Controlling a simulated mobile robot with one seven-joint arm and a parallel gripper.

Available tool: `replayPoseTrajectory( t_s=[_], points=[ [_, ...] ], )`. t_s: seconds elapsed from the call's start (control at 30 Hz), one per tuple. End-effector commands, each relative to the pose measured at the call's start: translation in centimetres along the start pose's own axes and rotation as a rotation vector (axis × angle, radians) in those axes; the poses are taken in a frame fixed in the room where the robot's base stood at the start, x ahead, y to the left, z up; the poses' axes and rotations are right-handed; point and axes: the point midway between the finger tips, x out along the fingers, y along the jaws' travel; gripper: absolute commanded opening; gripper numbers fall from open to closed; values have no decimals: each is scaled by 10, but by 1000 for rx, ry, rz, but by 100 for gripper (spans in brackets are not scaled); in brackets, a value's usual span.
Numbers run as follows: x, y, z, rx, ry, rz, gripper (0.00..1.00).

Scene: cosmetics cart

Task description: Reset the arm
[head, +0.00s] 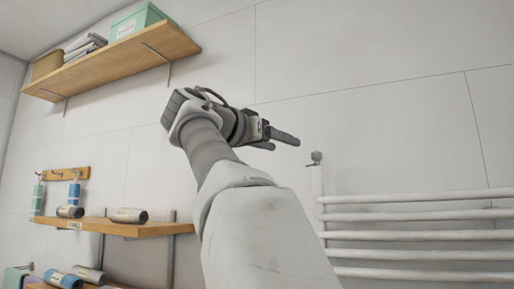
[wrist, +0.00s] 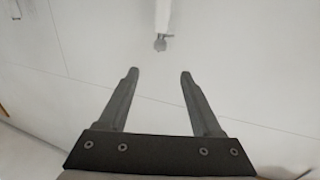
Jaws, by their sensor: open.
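My gripper (head: 284,140) is raised in the middle of the head view, with the arm reaching up from the bottom edge and the fingers pointing right. In the wrist view my gripper (wrist: 159,74) has its two fingers apart, with nothing between them. Beyond the fingertips the wrist view shows the pale tiled wall and a valve on a white pipe (wrist: 161,42).
A white towel radiator (head: 420,215) is on the wall at the lower right. A wooden shelf (head: 120,62) with a green box (head: 138,22) is at the upper left. A lower shelf (head: 150,229) holds rolled items. The wall at the upper right is clear.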

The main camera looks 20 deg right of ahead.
Motion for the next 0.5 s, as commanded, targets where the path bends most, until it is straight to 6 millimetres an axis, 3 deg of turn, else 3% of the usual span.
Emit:
replayPoseTrajectory(
  t_s=[0.5],
  points=[
    [2, 0, 4, -13, -14, -10, 66]
  ],
)
